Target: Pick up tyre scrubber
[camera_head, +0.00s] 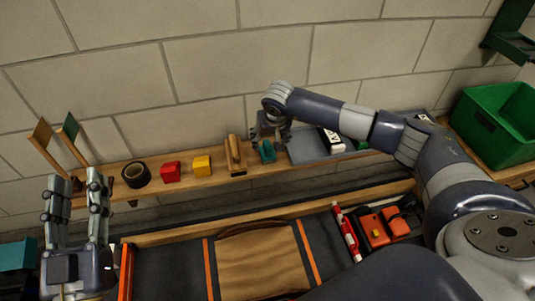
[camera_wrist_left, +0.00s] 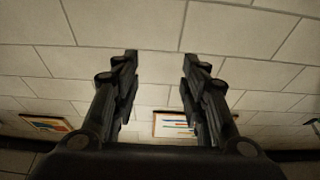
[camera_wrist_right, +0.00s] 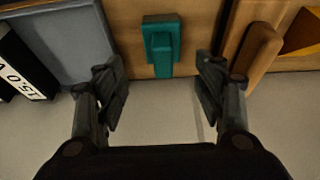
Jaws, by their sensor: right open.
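A small teal block with a raised handle (camera_head: 267,151), which looks like the scrubber, stands on the wooden shelf. In the right wrist view the teal scrubber (camera_wrist_right: 161,45) lies just beyond and between the fingertips. A wooden-handled tool (camera_head: 235,154) stands beside it and also shows at the right of the right wrist view (camera_wrist_right: 254,52). I cannot rule out that this is the scrubber. My right gripper (camera_wrist_right: 161,80) is open and empty, above the shelf by the teal piece. My left gripper (camera_head: 75,184) is open and empty at the left, pointing up at the wall.
The shelf (camera_head: 217,181) also bears a yellow block (camera_head: 202,166), a red block (camera_head: 171,172) and a dark tape roll (camera_head: 136,175). A grey case (camera_head: 305,147) is close on the right. A green bin (camera_head: 490,135) is far right. A brick wall stands behind.

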